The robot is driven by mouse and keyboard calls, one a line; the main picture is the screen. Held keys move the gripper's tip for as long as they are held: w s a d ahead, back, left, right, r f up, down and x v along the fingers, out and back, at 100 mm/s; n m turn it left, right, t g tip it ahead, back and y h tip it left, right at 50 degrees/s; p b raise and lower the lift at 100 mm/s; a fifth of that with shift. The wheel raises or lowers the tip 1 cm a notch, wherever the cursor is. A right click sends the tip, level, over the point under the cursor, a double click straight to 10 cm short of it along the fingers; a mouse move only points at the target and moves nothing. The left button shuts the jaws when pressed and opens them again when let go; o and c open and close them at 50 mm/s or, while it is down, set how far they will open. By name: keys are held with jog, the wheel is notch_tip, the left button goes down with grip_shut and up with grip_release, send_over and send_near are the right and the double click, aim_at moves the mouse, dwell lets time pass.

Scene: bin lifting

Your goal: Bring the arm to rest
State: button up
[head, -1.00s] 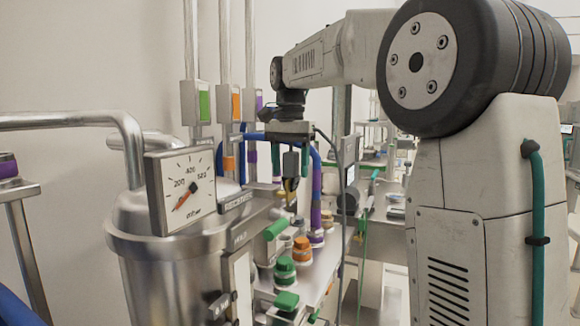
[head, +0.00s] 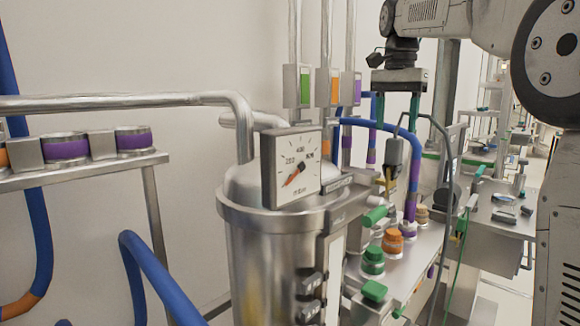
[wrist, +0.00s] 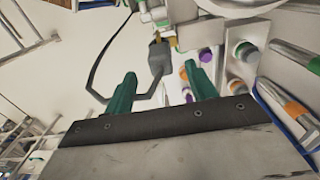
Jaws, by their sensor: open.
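My gripper (head: 397,116) hangs at the upper right of the head view, its two green fingers pointing down and spread apart. It is open and holds nothing. A grey plug with a dark cable (head: 394,151) stands below the fingertips, with a gap between. In the wrist view, my gripper (wrist: 162,82) shows both fingers apart, and the grey plug (wrist: 159,56) appears beyond them, against a yellow fitting. My arm is raised and reaches in from the right.
A steel vessel (head: 262,250) with a square gauge (head: 291,168) stands left of the plug. Green (head: 373,260) and orange (head: 393,242) caps line a shelf. Pipes and blue hoses (head: 147,270) run at left. A bench (head: 500,218) stands at right.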

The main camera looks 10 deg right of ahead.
jog(key=s+a+f+n, duration=0.3)
jog(key=s+f, duration=0.5)
jog(key=s, duration=0.2)
jog(key=s+a+f+n+t, duration=0.1)
jog(key=s+a+f+n, duration=0.3)
jog(key=s+f, duration=0.5)
jog(key=s+a+f+n, duration=0.4)
jog(key=s+f, duration=0.5)
jog(key=s, duration=0.3)
jog(key=shift+a, duration=0.2)
jog(key=shift+s, duration=0.1)
